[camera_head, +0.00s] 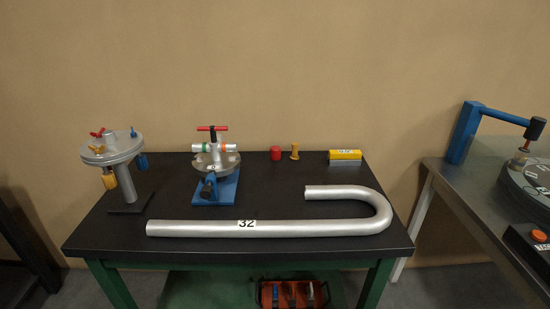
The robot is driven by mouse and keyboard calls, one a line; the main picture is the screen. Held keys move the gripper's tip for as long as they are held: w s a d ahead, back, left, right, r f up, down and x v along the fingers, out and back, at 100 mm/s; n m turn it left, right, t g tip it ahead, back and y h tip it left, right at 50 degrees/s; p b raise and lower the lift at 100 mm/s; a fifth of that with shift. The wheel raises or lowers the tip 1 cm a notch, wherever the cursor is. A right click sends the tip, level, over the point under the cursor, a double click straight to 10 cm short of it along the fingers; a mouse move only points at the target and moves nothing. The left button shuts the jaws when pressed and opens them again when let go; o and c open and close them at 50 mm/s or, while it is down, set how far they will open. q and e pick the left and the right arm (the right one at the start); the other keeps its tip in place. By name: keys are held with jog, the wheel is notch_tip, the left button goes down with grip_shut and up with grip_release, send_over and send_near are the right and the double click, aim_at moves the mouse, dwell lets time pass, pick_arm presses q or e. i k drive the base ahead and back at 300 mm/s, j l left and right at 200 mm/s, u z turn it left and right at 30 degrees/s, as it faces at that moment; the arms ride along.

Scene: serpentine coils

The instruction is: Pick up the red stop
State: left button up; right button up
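A small red cylinder (276,153), which looks like the red stop, stands upright near the back edge of the black-topped table (270,252). It is close to the left of a small brass-coloured peg (295,151), with a narrow gap between them. Neither of my grippers shows in the head view, and nothing touches the red cylinder.
A silver bent tube (270,228) marked 32 lies across the front. A clamp fixture (214,187) on a blue base and a round-topped stand (124,178) are left. A yellow-grey block (345,157) is right. A steel table (480,195) adjoins. Tabletop before the red cylinder is clear.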

aim_at(276, 151)
jog(key=l+u, duration=0.45)
jog(key=k+l+u, duration=0.1)
jog(key=l+u, duration=0.3)
jog(key=l, duration=0.2)
